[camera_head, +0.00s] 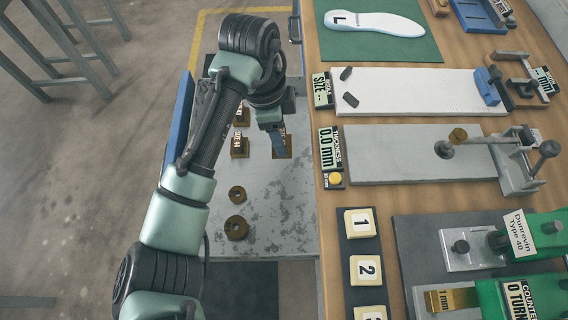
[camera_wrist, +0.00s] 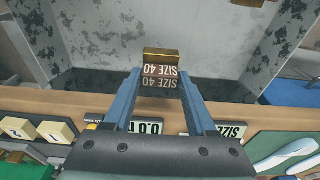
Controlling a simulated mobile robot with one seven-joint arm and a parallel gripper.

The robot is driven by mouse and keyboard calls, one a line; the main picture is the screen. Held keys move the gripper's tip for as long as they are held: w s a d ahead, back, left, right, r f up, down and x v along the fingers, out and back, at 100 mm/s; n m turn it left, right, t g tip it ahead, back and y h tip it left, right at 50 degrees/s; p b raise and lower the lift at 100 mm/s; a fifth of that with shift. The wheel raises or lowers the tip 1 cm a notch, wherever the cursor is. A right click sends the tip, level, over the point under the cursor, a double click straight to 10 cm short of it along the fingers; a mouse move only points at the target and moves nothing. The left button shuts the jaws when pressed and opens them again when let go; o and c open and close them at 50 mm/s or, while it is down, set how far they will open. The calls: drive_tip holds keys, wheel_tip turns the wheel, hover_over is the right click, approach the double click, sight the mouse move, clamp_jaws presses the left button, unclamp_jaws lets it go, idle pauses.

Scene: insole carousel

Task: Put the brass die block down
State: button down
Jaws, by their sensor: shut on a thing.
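The brass die block (camera_head: 282,147), marked SIZE 40, is between the fingertips of my gripper (camera_head: 272,127) over the grey scuffed tray surface (camera_head: 275,215) left of the bench. The wrist view shows the die block (camera_wrist: 161,66) with its label facing the camera, between the blue fingers of my gripper (camera_wrist: 160,76). The gripper is shut on it. I cannot tell whether the block touches the surface below.
The grey surface right of the rings is clear. The wooden bench (camera_head: 308,60) with gauges borders the right side.

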wheel_tip(320, 180, down, 9)
drive_tip(key=shift+r+b, duration=0.1)
drive_tip(key=shift+b, duration=0.25)
drive_tip(key=shift+f, duration=0.2)
drive_tip(key=shift+c, duration=1)
unclamp_jaws()
drive_tip(key=shift+r, duration=0.15)
